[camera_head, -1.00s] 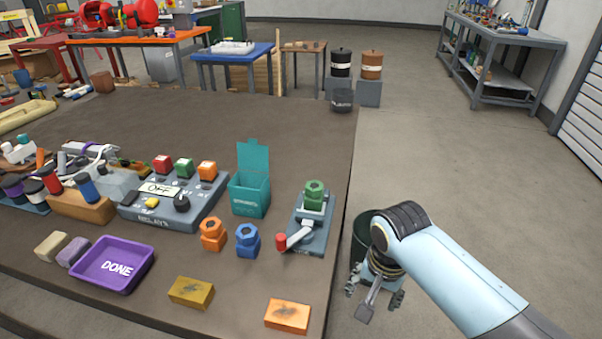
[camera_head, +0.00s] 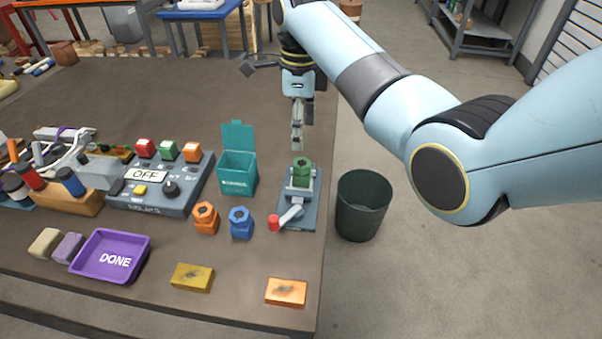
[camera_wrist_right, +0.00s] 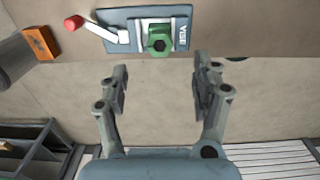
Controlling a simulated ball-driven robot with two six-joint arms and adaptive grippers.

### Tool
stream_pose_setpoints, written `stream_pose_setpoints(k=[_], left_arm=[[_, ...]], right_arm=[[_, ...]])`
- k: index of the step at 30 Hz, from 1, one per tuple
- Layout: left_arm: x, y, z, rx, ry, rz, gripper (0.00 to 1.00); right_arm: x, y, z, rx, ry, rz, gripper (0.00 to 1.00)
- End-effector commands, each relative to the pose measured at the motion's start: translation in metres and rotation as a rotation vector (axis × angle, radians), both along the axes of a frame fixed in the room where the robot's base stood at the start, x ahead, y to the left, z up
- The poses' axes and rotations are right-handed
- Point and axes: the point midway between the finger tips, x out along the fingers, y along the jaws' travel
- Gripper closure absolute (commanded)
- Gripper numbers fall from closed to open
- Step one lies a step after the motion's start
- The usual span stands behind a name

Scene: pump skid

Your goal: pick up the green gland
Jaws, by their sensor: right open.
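The green gland (camera_head: 302,170) is a hex-shaped piece standing upright in the grey vise (camera_head: 299,198) near the right edge of the bench. The vise has a lever with a red knob. In the right wrist view the green gland (camera_wrist_right: 159,40) sits between the vise jaws, beyond the fingertips. My right gripper (camera_head: 297,140) is above and just behind the gland in the head view, pointing down, apart from it. In the right wrist view its two fingers (camera_wrist_right: 160,75) are spread with nothing between them. My left gripper is not in view.
An orange gland (camera_head: 206,218) and a blue gland (camera_head: 241,222) stand left of the vise. A teal open-lidded box (camera_head: 238,176), a relay box (camera_head: 150,196) and a purple tray (camera_head: 98,269) lie further left. A dark bin (camera_head: 362,207) stands on the floor beside the bench.

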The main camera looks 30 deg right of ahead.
Motion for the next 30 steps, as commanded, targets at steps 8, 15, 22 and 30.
stream_pose_setpoints(k=[8,15,22,30], left_arm=[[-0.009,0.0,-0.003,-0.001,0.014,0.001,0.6],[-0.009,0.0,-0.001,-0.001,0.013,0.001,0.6],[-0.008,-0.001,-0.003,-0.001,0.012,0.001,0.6],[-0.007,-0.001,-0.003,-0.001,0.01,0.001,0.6]], right_arm=[[-0.002,0.0,-0.044,0.0,0.004,0.0,0.35],[-0.003,-0.001,-0.069,0.0,0.005,0.001,0.35],[-0.003,-0.002,-0.099,0.0,0.003,0.002,0.35],[-0.003,-0.002,-0.101,0.0,0.0,0.002,0.37]])
